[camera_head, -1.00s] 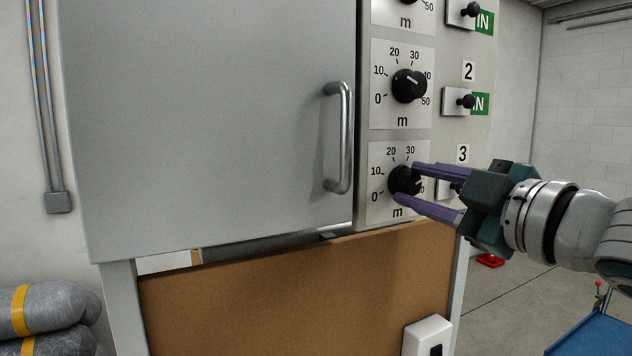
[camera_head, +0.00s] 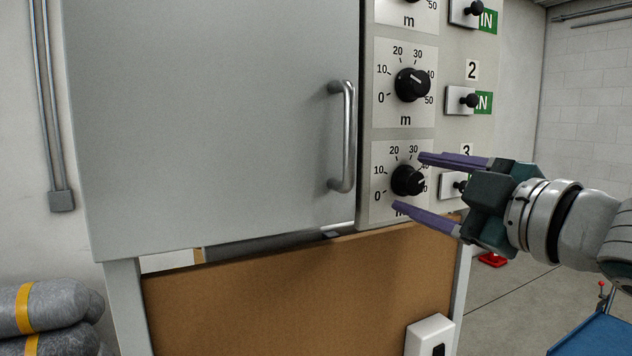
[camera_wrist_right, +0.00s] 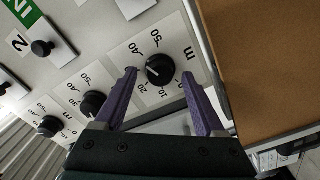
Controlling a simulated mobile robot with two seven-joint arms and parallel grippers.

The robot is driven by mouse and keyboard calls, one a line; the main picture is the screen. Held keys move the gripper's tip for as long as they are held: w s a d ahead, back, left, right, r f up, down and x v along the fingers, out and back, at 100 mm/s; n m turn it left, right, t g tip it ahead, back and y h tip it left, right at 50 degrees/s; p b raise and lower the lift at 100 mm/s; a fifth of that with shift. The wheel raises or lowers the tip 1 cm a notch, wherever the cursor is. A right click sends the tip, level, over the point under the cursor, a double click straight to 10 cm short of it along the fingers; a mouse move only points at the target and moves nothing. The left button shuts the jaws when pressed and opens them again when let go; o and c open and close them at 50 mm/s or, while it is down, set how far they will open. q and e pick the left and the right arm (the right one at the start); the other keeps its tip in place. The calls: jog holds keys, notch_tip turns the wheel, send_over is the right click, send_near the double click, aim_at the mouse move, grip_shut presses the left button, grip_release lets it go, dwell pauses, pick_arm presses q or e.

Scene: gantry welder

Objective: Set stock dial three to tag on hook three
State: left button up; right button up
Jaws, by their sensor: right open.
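Stock dial three (camera_head: 408,181) is a black knob on a white scale plate marked 0 to 50 m, lowest on the panel. Its white mark faces right in the head view; I cannot read its exact value. My right gripper (camera_head: 410,180) is open, with one purple finger above the dial and one below, apart from it. The wrist view shows the dial (camera_wrist_right: 160,69) between the spread fingers (camera_wrist_right: 159,80). Hook three (camera_head: 459,185) is a dark knob on a pale plate under the label 3, partly hidden by my gripper. I see no readable tag there. My left gripper is not in view.
Dial two (camera_head: 412,84) and hook two (camera_head: 468,100), with a green IN tag (camera_head: 484,103), are above. A grey cabinet door with a metal handle (camera_head: 347,135) is left of the dials. A brown board (camera_head: 300,290) is below.

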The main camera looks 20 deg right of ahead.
jog(key=shift+s+f, duration=0.1)
jog(key=shift+s, duration=0.2)
jog(key=s+b, duration=0.4)
jog(key=s, duration=0.5)
jog(key=shift+s+d, duration=0.15)
jog(key=shift+d, duration=0.25)
